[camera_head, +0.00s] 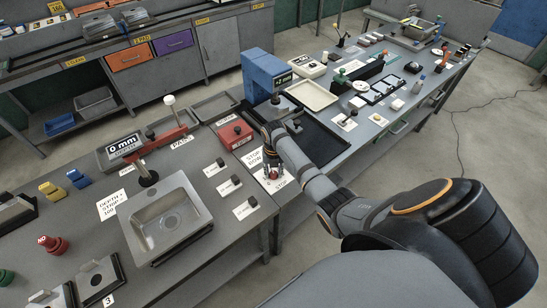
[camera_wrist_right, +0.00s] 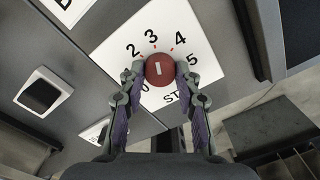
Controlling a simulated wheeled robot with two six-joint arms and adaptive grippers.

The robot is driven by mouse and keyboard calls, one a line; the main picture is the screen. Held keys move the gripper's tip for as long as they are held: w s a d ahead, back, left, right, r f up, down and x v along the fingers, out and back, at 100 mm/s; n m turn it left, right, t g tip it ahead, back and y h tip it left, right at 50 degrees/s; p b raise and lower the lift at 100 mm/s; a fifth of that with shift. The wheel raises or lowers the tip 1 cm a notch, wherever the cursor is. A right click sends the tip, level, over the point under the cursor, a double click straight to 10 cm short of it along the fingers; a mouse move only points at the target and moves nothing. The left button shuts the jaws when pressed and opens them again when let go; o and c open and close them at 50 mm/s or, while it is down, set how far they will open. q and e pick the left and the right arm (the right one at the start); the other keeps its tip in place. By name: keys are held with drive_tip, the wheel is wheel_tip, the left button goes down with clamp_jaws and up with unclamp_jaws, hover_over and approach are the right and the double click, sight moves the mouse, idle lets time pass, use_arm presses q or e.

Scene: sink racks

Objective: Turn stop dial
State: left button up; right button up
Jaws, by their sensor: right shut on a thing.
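The stop dial (camera_wrist_right: 158,69) is a round red knob with a pale bar mark on its top. It sits on a white card (camera_wrist_right: 186,28) printed with numbers, of which 2, 3, 4 and 5 read clearly. My right gripper (camera_wrist_right: 159,80) has one finger on each side of the knob and is shut on it. In the head view my right gripper (camera_head: 271,172) reaches down at the near edge of the bench, with the white STOP card (camera_head: 268,185) under it. The fingers partly hide the card's lower numbers. My left gripper is in neither view.
A red box (camera_head: 235,133) and a blue machine (camera_head: 266,72) stand behind the dial. A metal sink (camera_head: 165,216) and several small dark knobs on cards lie to the left. Open floor (camera_head: 400,170) lies to the right of the bench.

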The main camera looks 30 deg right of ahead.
sight(274, 173)
drive_tip(key=shift+w+r+n, duration=0.1)
drive_tip(key=shift+n, duration=0.2)
drive_tip(key=o, duration=1.2)
drive_tip(key=shift+c, duration=0.2)
wheel_tip(274, 173, up, 12)
